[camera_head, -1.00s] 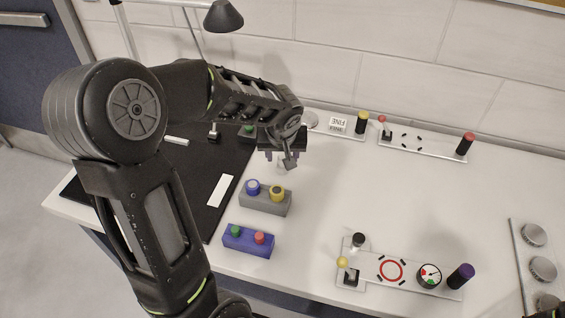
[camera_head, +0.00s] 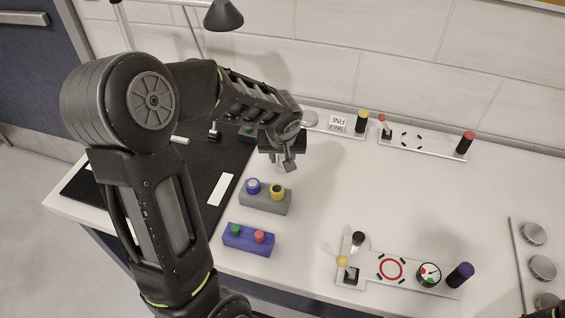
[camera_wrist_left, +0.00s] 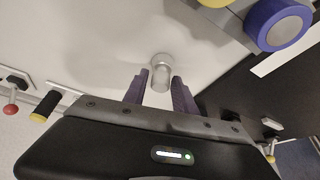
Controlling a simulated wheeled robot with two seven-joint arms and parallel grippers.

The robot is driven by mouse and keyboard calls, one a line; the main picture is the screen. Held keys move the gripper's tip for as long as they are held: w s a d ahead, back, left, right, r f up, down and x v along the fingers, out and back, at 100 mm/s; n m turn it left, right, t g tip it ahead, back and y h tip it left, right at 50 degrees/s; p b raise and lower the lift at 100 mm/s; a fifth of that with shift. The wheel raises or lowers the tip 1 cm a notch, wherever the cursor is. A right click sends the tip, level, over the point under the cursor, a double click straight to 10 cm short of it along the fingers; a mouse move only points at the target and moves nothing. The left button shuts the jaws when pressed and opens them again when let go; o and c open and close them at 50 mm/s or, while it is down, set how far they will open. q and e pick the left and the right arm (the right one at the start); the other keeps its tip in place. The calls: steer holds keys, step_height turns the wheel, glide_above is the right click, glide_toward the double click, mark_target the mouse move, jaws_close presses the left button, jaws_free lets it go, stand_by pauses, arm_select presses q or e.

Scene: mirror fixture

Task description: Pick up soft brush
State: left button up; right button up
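A small pale grey cylinder (camera_wrist_left: 161,72) with a rounded cap stands on the white worktop in the left wrist view; it may be the soft brush, but I see no bristles. My left gripper (camera_wrist_left: 160,88) points down at it with two purple-grey fingers spread apart, the cylinder showing between and just beyond their tips. I cannot tell whether they touch it. In the head view my left gripper (camera_head: 279,158) hangs low over the worktop behind the grey block, and the cylinder is mostly hidden there.
A black mat (camera_head: 190,190) lies left. Panels with knobs (camera_head: 390,268) stand front right and along the wall. The centre-right worktop is clear.

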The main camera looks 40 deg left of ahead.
arm_select(q)
jaws_close()
stand_by(0.4)
step_height(320, 180, up, 10)
steer(key=shift+r, duration=0.1)
stand_by(0.4)
stand_by(0.3)
steer(key=shift+c, duration=1.1)
jaws_free()
jaws_close()
